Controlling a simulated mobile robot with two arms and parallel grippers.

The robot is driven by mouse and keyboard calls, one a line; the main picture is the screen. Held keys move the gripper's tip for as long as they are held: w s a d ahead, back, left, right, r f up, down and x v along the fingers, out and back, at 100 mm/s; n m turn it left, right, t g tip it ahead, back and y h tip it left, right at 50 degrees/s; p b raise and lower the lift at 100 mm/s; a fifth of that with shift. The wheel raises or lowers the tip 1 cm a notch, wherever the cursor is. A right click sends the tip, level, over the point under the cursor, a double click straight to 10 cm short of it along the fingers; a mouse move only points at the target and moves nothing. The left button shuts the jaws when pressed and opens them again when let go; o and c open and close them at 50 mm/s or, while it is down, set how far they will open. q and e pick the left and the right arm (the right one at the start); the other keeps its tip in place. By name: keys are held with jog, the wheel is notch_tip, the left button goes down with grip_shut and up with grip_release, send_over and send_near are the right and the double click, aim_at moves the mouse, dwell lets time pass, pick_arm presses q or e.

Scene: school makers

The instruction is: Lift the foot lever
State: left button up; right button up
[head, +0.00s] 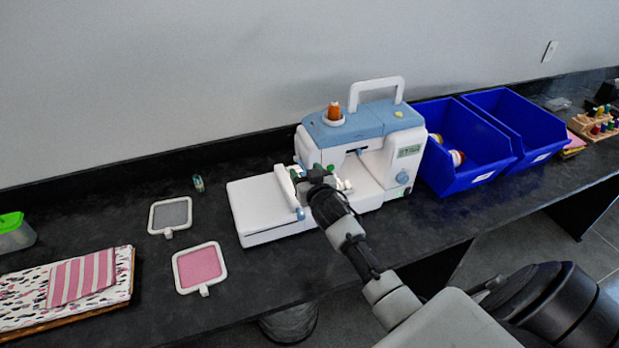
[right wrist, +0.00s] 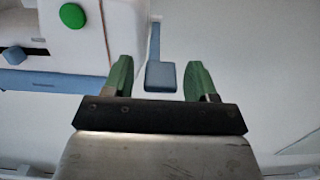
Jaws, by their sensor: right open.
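A white sewing machine (head: 372,160) with a light-blue top stands on the black counter. My right gripper (head: 312,172) is at its front, over the needle area, with its arm coming up from the lower right. In the right wrist view my right gripper (right wrist: 160,78) is open, with one green fingertip on each side of a small blue-grey tab (right wrist: 160,76), which looks like the foot lever. A gap shows between the tab and each finger; depth is hard to tell. In the head view the gripper hides the lever. My left gripper is not in view.
Blue bins (head: 465,150) stand close to the machine's right side. Left of the machine lie a grey-filled hoop (head: 171,215), a pink-filled hoop (head: 199,267) and patterned fabric (head: 50,300). The wall is right behind the counter.

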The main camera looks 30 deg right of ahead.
jog(key=b+v, duration=0.2)
jog(key=v, duration=0.8)
jog(key=shift+s, duration=0.35)
jog(key=shift+a+r, duration=0.1)
jog(key=s+a+f+n+g+y, duration=0.1)
jog(key=s+a+f+n+g, duration=0.25)
jog(key=s, duration=0.55)
jog(key=s+a+f+g+y, duration=0.2)
jog(key=s+a+g, duration=0.35)
jog(key=s, duration=0.35)
jog(key=s+a+f+n+g+y, duration=0.1)
jog(key=s+a+f+g, duration=0.3)
jog(key=s, duration=0.4)
notch_tip(320, 180, down, 24)
jog(key=a+g, duration=0.1)
jog(key=s+d+f+g+b, duration=0.1)
jog(key=s+d+f, duration=0.1)
jog(key=s+f, duration=1.5)
jog(key=shift+d+f+b, duration=0.3)
jog(key=shift+f+b, duration=0.05)
jog(key=shift+f, duration=0.45)
